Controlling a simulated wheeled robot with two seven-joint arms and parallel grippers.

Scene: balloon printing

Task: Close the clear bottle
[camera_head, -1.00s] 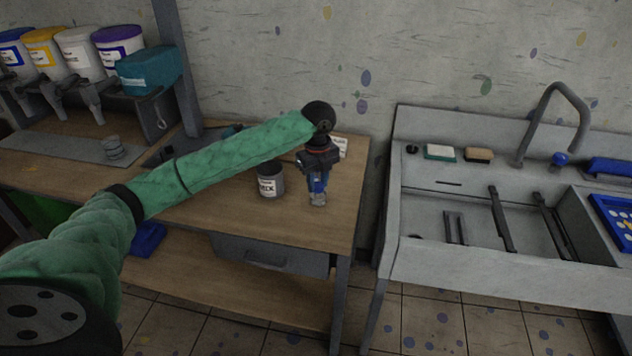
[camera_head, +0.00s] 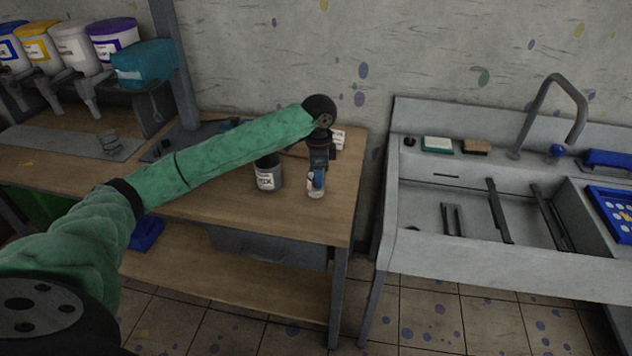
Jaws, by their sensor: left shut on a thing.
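My left gripper (camera_head: 318,178) points down at the right end of the wooden workbench. It is shut on the top of a small clear bottle (camera_head: 314,189), which stands upright on the bench. The bottle's cap is hidden by the gripper, so I cannot tell how it sits. My right gripper is not in view.
A dark jar with a white label (camera_head: 266,178) stands just left of the bottle. A white labelled item (camera_head: 338,139) is behind the gripper. The wooden bench (camera_head: 210,208) is clear in front. A metal sink (camera_head: 440,255) stands to the right, across a gap.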

